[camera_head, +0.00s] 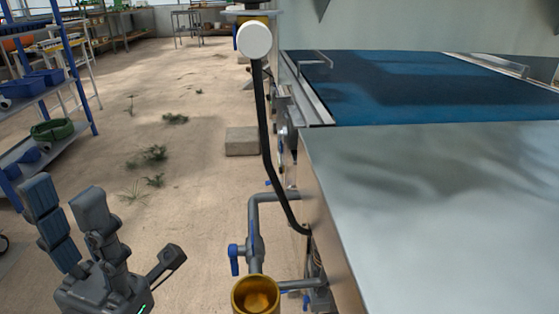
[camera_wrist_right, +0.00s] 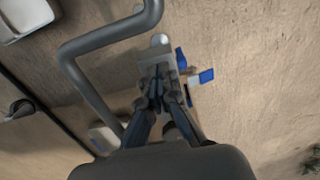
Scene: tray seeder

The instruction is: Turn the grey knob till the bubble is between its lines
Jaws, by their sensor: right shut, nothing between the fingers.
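I cannot make out the bubble or its lines in either view. A small round grey part (camera_head: 283,134) shows on the machine's side in the head view; I cannot tell whether it is the grey knob. My right gripper (camera_wrist_right: 159,78) is shut and empty in the right wrist view. Its fingertips are in front of a grey fitting (camera_wrist_right: 150,62) with blue parts, beside a bent grey pipe (camera_wrist_right: 92,84); contact cannot be told. My left gripper (camera_head: 64,195) is open and empty at the lower left of the head view, away from the machine.
The machine has a metal top (camera_head: 430,190) and a blue bed (camera_head: 410,88). A grey pipe (camera_head: 254,215) with a blue valve handle (camera_head: 234,260) runs beside it, above a brass-coloured cup (camera_head: 255,295). Shelves (camera_head: 75,70) stand left. Sandy floor between is mostly clear.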

